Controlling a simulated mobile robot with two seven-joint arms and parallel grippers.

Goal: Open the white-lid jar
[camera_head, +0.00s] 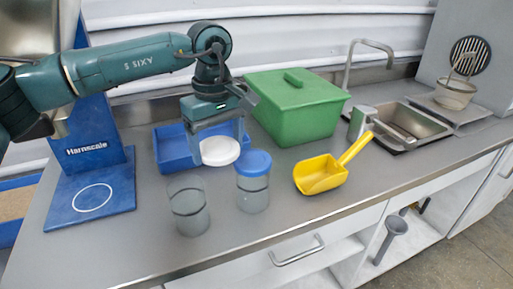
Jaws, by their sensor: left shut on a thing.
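My left gripper (219,148) is shut on the white lid (220,152), a round disc between its two fingers. The lid shows up and behind the clear jar (188,206), in front of the blue tray. It appears raised off the counter, apart from the jar. The jar stands upright on the counter with its top uncovered and some grey content inside. A second clear jar (253,192) with a blue lid (254,163) stands just to its right. My right gripper is not in view.
A blue tray (172,150) lies behind the jars, and a green lidded bin (300,115) stands behind right. A yellow scoop (322,174) lies right of the jars. A blue scale (92,190) is at left, a sink (418,122) at right.

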